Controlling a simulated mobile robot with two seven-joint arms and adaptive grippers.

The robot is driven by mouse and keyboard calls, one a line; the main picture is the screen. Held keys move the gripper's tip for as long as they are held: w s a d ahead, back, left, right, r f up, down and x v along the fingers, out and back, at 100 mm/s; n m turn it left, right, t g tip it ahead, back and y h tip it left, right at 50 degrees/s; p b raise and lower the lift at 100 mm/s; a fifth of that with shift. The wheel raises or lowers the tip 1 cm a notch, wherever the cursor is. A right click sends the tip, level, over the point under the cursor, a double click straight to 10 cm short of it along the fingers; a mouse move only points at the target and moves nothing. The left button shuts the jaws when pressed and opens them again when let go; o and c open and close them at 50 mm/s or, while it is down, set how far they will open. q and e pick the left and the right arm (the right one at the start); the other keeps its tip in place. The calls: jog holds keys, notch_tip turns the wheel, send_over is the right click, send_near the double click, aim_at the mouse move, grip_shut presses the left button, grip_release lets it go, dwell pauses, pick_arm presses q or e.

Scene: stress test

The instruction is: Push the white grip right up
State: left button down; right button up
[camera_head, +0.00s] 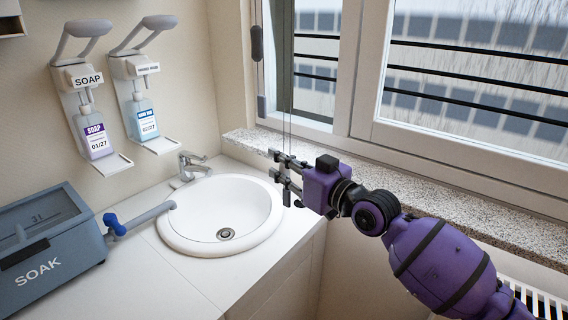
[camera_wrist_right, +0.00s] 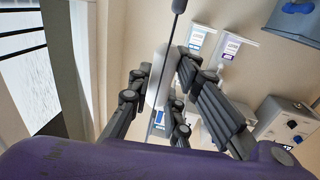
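The white grip (camera_wrist_right: 160,78) is a smooth, elongated piece on a thin line in the right wrist view. It lies between the fingers of my right gripper (camera_wrist_right: 163,72), with a fingertip close on each side. Whether both fingers press on it is not clear. In the head view my purple right arm reaches in from the right, and its gripper (camera_head: 280,172) is at the thin cord (camera_head: 284,110) hanging by the window, above the sill's left end. The grip is not clearly visible there. My left gripper is not in view.
Dark pulls (camera_head: 257,43) hang by the window frame. The granite sill (camera_head: 400,185) runs beneath the window. A white sink (camera_head: 180,232) with a tap (camera_head: 190,165) is left of the gripper. A SOAK box (camera_head: 45,250) and two wall dispensers (camera_head: 90,115) stand farther left.

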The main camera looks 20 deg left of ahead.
grip_shut()
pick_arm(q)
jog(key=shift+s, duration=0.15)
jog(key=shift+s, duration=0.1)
pick_arm(e)
jog(key=shift+r, duration=0.1)
